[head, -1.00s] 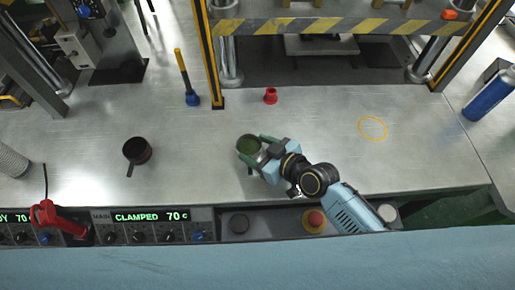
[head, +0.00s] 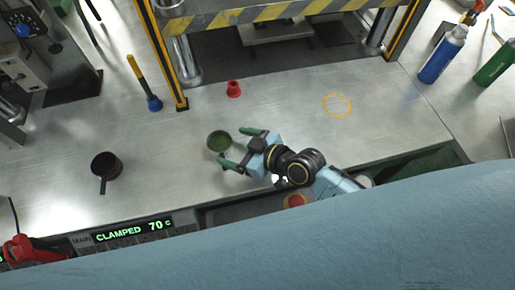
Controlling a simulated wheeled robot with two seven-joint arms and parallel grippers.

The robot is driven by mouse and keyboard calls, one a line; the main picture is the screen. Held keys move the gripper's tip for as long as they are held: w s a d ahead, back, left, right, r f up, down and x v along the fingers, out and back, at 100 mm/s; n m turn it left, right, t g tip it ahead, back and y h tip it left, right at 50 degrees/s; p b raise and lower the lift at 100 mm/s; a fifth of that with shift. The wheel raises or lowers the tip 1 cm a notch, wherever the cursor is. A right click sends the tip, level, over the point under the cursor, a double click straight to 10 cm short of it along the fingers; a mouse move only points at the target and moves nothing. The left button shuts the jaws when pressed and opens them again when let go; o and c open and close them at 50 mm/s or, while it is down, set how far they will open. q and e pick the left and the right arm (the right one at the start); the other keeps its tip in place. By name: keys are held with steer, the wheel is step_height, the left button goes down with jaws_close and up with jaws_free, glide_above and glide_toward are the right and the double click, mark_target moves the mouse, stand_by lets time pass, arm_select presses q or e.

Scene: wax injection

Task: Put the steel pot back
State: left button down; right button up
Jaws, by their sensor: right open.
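A small round steel pot (head: 219,141) with green inside stands upright on the metal bench (head: 290,120), left of the middle of the head view. My right gripper (head: 235,148) is just to the right of it, with its two green fingers spread and pointing at the pot. The pot looks free of the fingers, though the lower fingertip is close to its rim. A yellow ring (head: 337,105) is marked on the bench farther right, with nothing on it. My left gripper is not in view.
A dark pan (head: 106,166) with a handle stands at the left. A red cup-like piece (head: 234,89) and a blue-and-yellow tool (head: 146,85) are behind, near the striped press frame (head: 160,50). A blue bottle (head: 442,55) is at the far right. The bench around the ring is clear.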

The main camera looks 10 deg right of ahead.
steer(key=v, duration=0.8)
steer(key=shift+s+d+r, duration=0.1)
steer(key=shift+s+d, duration=0.15)
